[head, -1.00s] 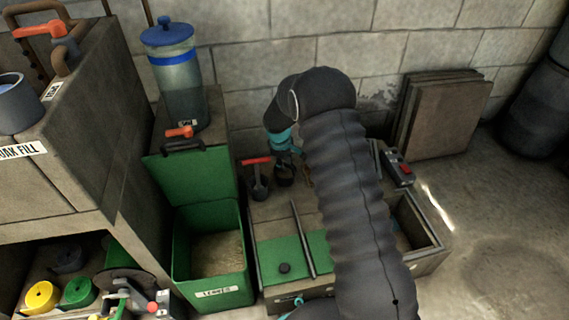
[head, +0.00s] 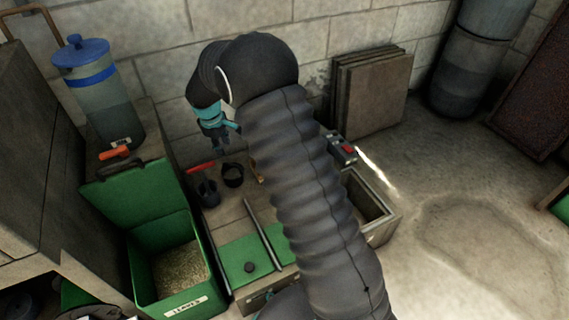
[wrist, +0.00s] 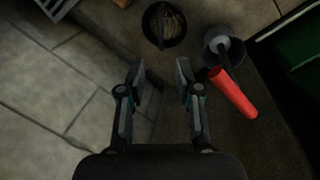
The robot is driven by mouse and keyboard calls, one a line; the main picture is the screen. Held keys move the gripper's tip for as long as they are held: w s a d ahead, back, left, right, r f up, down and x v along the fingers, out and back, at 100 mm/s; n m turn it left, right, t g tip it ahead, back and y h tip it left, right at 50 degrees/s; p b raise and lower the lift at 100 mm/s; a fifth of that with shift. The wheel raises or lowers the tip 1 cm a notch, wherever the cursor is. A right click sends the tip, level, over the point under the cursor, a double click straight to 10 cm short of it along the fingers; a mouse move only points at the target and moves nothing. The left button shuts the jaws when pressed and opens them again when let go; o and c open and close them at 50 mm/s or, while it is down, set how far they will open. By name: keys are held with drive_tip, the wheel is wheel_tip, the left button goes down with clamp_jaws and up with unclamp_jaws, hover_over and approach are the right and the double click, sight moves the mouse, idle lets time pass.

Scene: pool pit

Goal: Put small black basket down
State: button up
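The small black basket (head: 232,182) stands upright on the ledge by the wall, behind the green lids. In the wrist view the basket (wrist: 160,38) shows from above, beyond my fingertips, with something pale brown inside. My gripper (head: 219,140) hangs above and slightly left of it in the head view, clear of it. The fingers of my gripper (wrist: 159,64) are apart with nothing between them, so it is open and empty.
A dark cup-shaped tool (head: 208,193) with a red handle (wrist: 233,93) stands close beside the basket. An open green bin (head: 140,285) is at left, and a blue-lidded container (head: 97,95) stands behind it. A control box with a red button (head: 343,149) is at right.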

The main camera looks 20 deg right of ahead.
drive_tip(key=s+d+r+m+t, duration=0.1)
drive_tip(key=s+d+r+m, duration=0.1)
drive_tip(key=s+d+r, duration=0.35)
drive_tip(key=s+d+r+m, duration=0.2)
drive_tip(key=s+r, duration=0.4)
drive_tip(key=r, duration=0.2)
drive_tip(key=s+d+r+m+t, duration=0.1)
drive_tip(key=s+d+r+m, duration=0.15)
drive_tip(key=s+r, duration=0.35)
drive_tip(key=s+d+r+m+t, duration=0.1)
drive_tip(key=s+d+m, duration=0.1)
drive_tip(key=s, duration=0.8)
drive_tip(key=s+d+r+m+y, duration=0.1)
drive_tip(key=s+d+r+m, duration=0.1)
drive_tip(key=s, duration=0.9)
drive_tip(key=shift+s+d+r+m+t, duration=0.3)
drive_tip(key=shift+d+m+t, duration=0.1)
drive_tip(key=shift+d, duration=0.4)
